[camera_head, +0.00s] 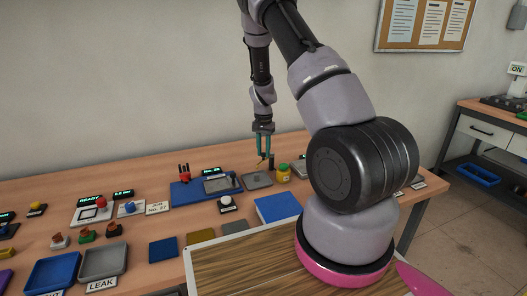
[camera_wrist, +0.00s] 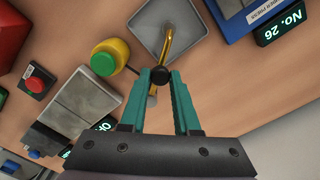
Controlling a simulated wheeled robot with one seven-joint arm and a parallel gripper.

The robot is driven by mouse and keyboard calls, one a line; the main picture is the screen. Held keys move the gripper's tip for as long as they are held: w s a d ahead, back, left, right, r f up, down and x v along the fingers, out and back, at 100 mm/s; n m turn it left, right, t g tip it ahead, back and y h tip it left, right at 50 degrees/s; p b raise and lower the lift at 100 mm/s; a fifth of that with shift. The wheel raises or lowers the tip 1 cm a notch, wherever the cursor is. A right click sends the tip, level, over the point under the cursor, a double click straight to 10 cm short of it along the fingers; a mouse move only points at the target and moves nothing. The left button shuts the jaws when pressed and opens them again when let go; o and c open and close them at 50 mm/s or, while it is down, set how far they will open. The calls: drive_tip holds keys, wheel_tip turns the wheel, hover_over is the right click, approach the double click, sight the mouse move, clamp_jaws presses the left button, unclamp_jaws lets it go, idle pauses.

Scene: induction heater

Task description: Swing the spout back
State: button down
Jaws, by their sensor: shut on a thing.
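The spout (camera_wrist: 168,38) is a thin brass-coloured bent tube with a black knob (camera_wrist: 160,76) at its near end. In the wrist view its bent part lies over a grey square tray (camera_wrist: 150,28). My gripper (camera_wrist: 160,74) has its teal fingers closed on the black knob, with the knob between the fingertips. In the head view my gripper (camera_head: 264,154) points down at the back of the table, just above the grey tray (camera_head: 257,181). The spout is small there and partly hidden by the fingers.
A yellow container with a green top (camera_head: 283,173) stands right of the tray; it is close to my fingers in the wrist view (camera_wrist: 104,62). A blue panel (camera_head: 195,197) with a display lies left. A red button box (camera_wrist: 36,82) and a grey box (camera_wrist: 80,108) are nearby.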

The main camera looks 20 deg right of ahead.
drive_tip(key=shift+w, duration=0.1)
idle(0.7)
drive_tip(key=w+d+m, duration=0.1)
drive_tip(key=w+m, duration=0.7)
drive_tip(key=m, duration=1)
drive_tip(key=shift+d, duration=0.35)
drive_tip(key=shift+w, duration=0.15)
drive_tip(key=shift+r, duration=0.1)
drive_tip(key=c, duration=0.6)
unclamp_jaws()
drive_tip(key=shift+c, duration=0.2)
wheel_tip(320, 180, up, 11)
